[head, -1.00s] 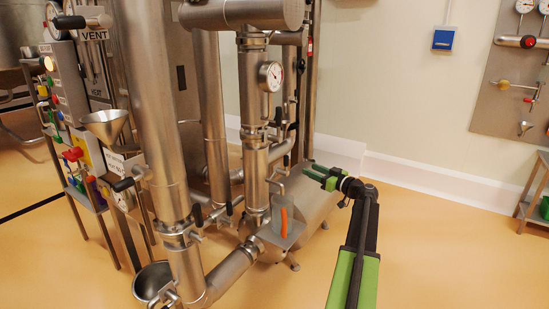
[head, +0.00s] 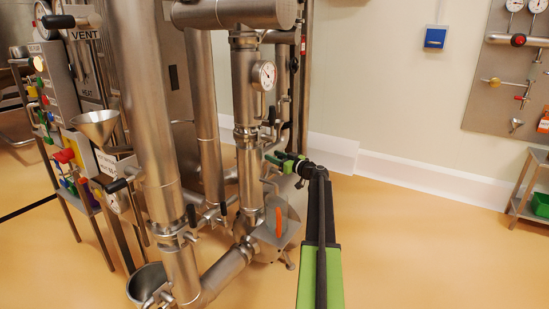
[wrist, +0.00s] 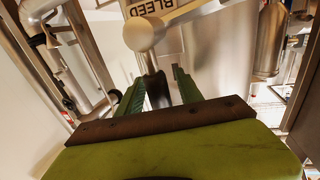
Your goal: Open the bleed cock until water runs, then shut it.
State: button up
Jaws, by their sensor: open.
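In the wrist view a label reading BLEED (wrist: 152,8) shows at the top. Just below it is the rounded metal body of the bleed cock (wrist: 145,34). Its dark lever (wrist: 157,88) points down toward me, between the two green fingers of my gripper (wrist: 158,78). The fingers are open, with a visible gap on the lever's right; I cannot tell whether either touches it. In the head view my gripper (head: 283,160) is beside the vertical steel pipe, and the cock cannot be made out there. No running water shows.
A steel pipe with a gauge (head: 263,75) stands left of my gripper. An orange handle (head: 279,222) sits below it. A funnel (head: 94,124) and a bucket (head: 148,281) are farther left. The floor at right is clear up to a small stand (head: 530,190).

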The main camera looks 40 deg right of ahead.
grip_shut()
dwell(0.3)
dwell(1.1)
